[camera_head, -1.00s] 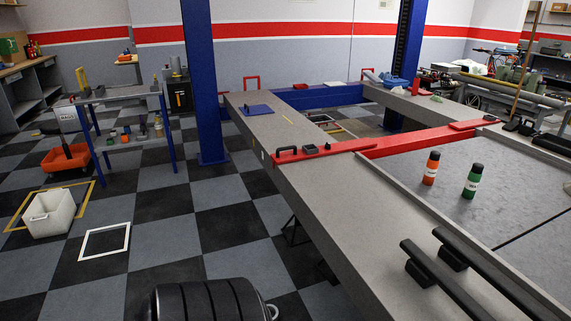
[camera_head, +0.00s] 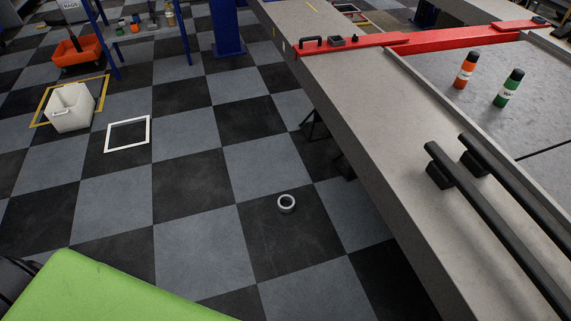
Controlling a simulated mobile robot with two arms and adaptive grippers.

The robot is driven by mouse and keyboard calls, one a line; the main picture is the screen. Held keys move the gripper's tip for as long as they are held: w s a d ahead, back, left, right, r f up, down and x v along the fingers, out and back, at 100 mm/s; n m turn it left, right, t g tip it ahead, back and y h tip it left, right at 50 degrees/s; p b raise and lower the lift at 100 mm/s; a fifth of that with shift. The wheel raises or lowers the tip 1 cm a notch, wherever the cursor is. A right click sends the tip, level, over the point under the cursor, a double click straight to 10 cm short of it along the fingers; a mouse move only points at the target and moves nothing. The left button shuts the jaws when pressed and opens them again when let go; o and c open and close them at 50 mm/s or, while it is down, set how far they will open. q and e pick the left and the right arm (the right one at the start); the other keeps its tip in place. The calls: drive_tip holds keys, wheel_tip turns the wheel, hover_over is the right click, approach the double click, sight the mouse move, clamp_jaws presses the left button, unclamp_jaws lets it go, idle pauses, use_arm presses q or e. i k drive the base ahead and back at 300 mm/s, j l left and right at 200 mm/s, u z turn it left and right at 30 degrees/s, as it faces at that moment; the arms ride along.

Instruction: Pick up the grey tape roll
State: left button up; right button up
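The grey tape roll (camera_head: 287,203) lies flat on a dark floor tile near the middle of the head view. It is a small light ring with a dark centre. Nothing touches it, and it lies left of the long grey lift platform. Neither of my grippers shows in the view.
The grey lift platform (camera_head: 352,98) runs along the right, with black rails (camera_head: 500,225), an orange bottle (camera_head: 466,70) and a green bottle (camera_head: 508,88). A white crate (camera_head: 70,108) and white floor frame (camera_head: 128,134) are left. A green surface (camera_head: 105,290) fills the lower left. Floor around the roll is clear.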

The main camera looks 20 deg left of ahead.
sight(286, 209)
drive_tip(key=u, duration=0.55)
drive_tip(key=i+j, duration=0.2)
drive_tip(key=i, duration=0.3)
drive_tip(key=i+j, duration=0.2)
drive_tip(key=i, duration=0.35)
